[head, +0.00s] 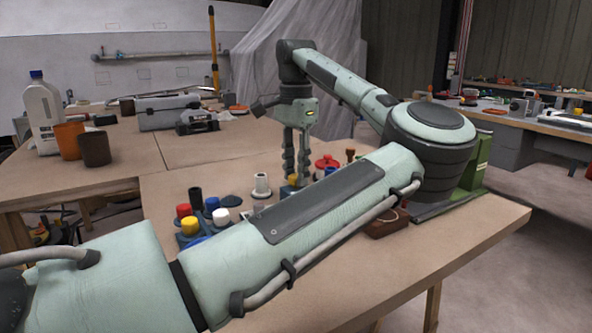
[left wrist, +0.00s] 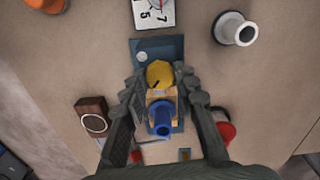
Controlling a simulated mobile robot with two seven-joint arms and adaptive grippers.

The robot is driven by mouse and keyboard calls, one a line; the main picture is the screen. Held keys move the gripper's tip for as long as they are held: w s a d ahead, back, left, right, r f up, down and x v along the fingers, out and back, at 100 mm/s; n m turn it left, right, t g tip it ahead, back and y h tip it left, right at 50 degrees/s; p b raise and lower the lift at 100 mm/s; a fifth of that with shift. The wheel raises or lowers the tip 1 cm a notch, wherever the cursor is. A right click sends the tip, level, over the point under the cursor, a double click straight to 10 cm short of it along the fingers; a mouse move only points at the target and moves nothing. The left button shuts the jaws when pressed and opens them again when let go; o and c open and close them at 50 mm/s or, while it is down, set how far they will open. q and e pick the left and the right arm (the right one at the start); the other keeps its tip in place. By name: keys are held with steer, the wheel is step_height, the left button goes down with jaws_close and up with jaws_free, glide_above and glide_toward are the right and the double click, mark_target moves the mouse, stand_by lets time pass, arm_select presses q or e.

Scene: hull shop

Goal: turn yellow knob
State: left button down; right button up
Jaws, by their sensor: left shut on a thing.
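The yellow knob (left wrist: 159,73) sits on a dark blue plate (left wrist: 172,48) in the left wrist view. My left gripper (left wrist: 160,82) has its two dark fingers on either side of the knob, shut on it. In the head view the left gripper (head: 297,178) points straight down at the bench, and its fingertips hide most of what they hold. A blue cylindrical piece (left wrist: 162,118) on a tan block shows between the fingers, just below the knob in the picture. My right gripper is not in view.
Red (head: 327,166) and white (head: 261,186) parts stand near the gripper. A cluster with red, white, blue and yellow caps (head: 189,225) stands farther left. A brown block (head: 387,222) lies near my arm.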

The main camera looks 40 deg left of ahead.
arm_select(q)
steer(key=m, duration=0.5)
steer(key=shift+m, duration=0.3)
steer(key=shift+m+b, duration=0.3)
steer(key=shift+m, duration=2.5)
steer(key=shift+m+b, duration=0.3)
steer(key=shift+m, duration=1.5)
steer(key=m, duration=0.2)
steer(key=shift+m+b, duration=0.65)
steer(key=shift+m, duration=2.25)
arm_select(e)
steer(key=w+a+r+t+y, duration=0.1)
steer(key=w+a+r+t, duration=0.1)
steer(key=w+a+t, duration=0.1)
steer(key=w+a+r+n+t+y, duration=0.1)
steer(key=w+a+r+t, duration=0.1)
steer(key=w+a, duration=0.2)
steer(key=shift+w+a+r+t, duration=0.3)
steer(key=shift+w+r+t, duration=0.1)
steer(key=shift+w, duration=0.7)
